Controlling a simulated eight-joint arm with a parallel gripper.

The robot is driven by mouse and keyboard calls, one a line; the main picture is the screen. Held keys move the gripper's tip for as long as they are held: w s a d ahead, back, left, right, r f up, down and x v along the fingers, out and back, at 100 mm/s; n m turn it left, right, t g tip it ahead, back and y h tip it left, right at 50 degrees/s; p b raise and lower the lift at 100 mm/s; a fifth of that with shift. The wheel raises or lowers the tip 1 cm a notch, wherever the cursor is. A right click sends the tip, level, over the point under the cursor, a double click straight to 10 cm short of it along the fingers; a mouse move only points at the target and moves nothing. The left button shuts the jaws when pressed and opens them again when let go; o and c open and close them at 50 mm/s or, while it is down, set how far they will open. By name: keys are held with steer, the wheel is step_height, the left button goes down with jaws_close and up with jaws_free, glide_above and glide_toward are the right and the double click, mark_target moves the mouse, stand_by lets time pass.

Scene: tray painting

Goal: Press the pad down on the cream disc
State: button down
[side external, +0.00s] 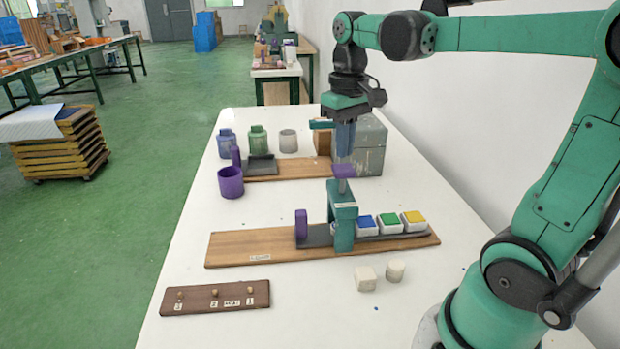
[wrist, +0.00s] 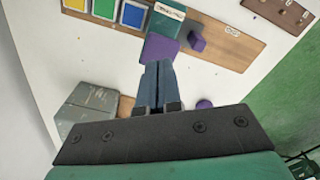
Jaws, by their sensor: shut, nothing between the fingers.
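A teal press (side external: 343,222) stands across a dark grey rail on a wooden board. Its flat purple top (side external: 343,171) sits on a short grey rod and also shows in the wrist view (wrist: 160,48). My gripper (side external: 345,154) points down with its blue fingers shut and empty, just above the purple top, seemingly not touching. The fingertips also show in the wrist view (wrist: 158,64). No disc under the press can be seen; the teal frame hides that spot. A small round cream piece (side external: 396,270) lies on the table, beside a cream cube (side external: 365,279).
White blocks with blue (side external: 365,222), green (side external: 389,221) and yellow (side external: 413,219) tops stand right of the press. A purple block (side external: 301,224) is left of it. A grey box (side external: 369,150) and purple cup (side external: 230,183) stand behind. The table's left front is clear around the pegged board (side external: 215,297).

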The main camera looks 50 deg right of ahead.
steer(key=shift+r, duration=2.45)
steer(key=s+a+f+n+t, duration=0.1)
steer(key=a+f+n+t, duration=0.2)
steer(key=a+f+t, duration=0.4)
step_height(320, 180, down, 3)
steer(key=a, duration=0.3)
steer(key=shift+r, duration=0.2)
